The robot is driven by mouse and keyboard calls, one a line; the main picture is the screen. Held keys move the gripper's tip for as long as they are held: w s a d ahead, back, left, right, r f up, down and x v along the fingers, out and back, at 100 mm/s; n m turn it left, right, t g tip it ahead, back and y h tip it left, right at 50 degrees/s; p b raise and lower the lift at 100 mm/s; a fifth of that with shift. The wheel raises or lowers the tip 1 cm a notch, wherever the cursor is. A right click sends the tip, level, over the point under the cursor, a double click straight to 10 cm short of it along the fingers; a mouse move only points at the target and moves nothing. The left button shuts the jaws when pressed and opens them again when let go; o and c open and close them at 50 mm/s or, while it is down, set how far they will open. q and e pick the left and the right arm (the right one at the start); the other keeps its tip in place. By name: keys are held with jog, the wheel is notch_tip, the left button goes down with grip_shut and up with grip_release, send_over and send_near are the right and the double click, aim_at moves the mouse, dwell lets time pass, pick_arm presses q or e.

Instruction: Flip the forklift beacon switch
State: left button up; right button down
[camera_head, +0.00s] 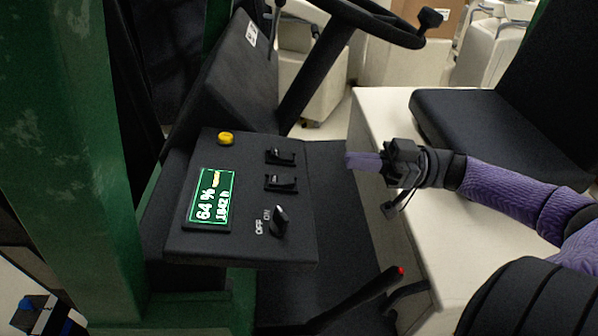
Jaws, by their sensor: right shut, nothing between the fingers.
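The forklift's dark control panel (240,242) is left of centre. It carries two black rocker switches, an upper one (281,157) and a lower one (281,183). Their labels are too small to read, so I cannot tell which is the beacon switch. A black knob (280,218) sits below them beside the words OFF and ON. My right gripper (362,161) is shut and empty, right of the upper rocker and apart from the panel, its purple fingers pointing left. My left gripper is not recognisable in view.
A yellow button (225,138) and a lit display (211,198) are on the panel's left. The steering wheel (372,22) is above, the black seat (480,130) to the right. A red-tipped lever (365,293) rises below. A green post (70,160) stands left.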

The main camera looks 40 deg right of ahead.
jog(key=r+b, duration=0.2)
send_over(299, 189)
jog(key=shift+d+f, duration=0.1)
jog(key=shift+f, duration=0.15)
notch_tip(299, 189, down, 3)
jog(key=shift+w+b, duration=0.1)
jog(key=shift+b, duration=0.2)
jog(key=shift+f, duration=0.4)
